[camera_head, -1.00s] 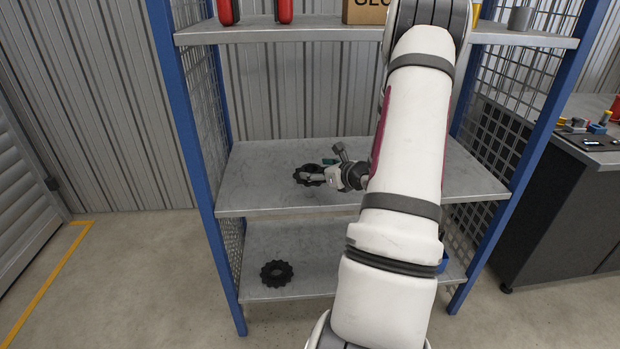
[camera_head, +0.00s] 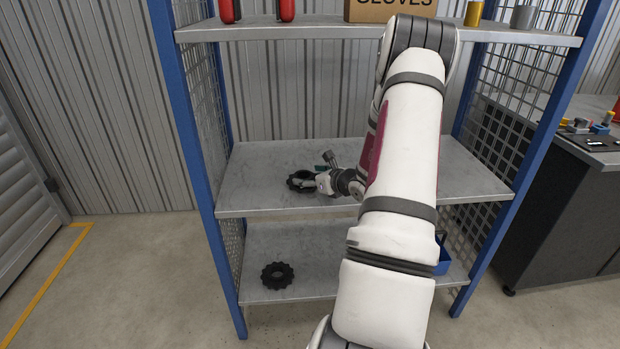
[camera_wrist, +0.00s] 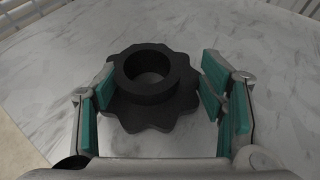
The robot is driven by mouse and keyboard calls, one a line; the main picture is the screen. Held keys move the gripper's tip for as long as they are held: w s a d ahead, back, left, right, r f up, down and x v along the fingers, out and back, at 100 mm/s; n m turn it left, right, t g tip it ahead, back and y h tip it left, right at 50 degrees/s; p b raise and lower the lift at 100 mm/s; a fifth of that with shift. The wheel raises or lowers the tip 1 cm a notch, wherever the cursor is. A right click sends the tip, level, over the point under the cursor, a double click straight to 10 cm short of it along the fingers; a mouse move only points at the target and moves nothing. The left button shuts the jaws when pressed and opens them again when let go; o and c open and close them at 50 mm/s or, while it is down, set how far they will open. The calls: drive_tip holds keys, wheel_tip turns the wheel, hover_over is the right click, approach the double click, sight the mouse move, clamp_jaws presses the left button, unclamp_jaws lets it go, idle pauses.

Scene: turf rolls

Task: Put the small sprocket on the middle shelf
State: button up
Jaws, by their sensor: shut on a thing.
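A black toothed sprocket (camera_head: 299,182) with a raised round hub is at the left part of the middle shelf (camera_head: 260,200). It lies flat, at or very close to the shelf surface; I cannot tell if it bears its full weight there. My gripper (camera_head: 314,181) is shut on it from the right. In the wrist view the sprocket (camera_wrist: 150,90) sits between the two teal-padded fingers (camera_wrist: 160,84), hub facing the camera. Another black sprocket (camera_head: 277,275) lies flat on the lower shelf, at the left.
Blue posts (camera_head: 183,120) and mesh sides bound the shelves. A blue bin (camera_head: 443,262) is on the lower shelf, partly behind my arm. The upper shelf (camera_head: 330,30) holds a gloves box (camera_head: 375,9), red items and cups. The middle shelf is otherwise largely clear.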

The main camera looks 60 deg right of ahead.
drive_tip(key=o, duration=1.6)
drive_tip(key=shift+f, duration=0.1)
